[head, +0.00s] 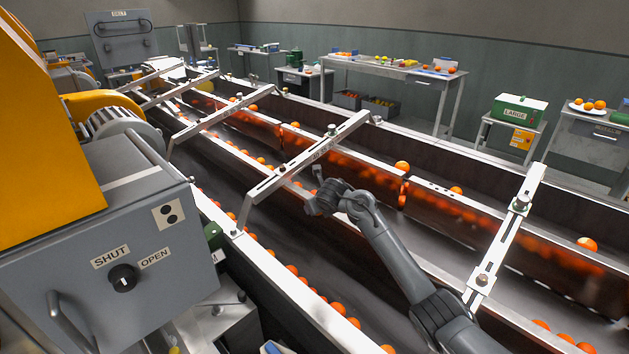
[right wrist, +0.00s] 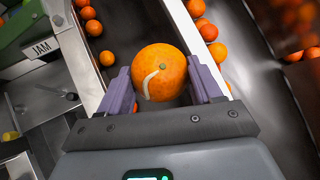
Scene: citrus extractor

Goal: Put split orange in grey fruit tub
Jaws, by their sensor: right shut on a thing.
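The split orange (right wrist: 160,72), with a pale curved slit beside its green stem spot, sits between the purple fingers of my right gripper (right wrist: 160,80) in the right wrist view. The gripper is shut on it. In the head view my right gripper (head: 318,193) is over the sorting lanes, and the held orange cannot be made out there. Two dark bins, one with orange fruit (head: 348,98) and one with yellowish fruit (head: 381,107), stand under the far table; I cannot tell if either is the grey fruit tub. My left gripper is not in view.
Metal crossbars (head: 310,158) span the long lanes, which carry many oranges (head: 402,166). A grey control box (head: 110,275) with a SHUT/OPEN knob stands at left. A far table (head: 395,66) and a green LARGE box (head: 519,110) stand at the back.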

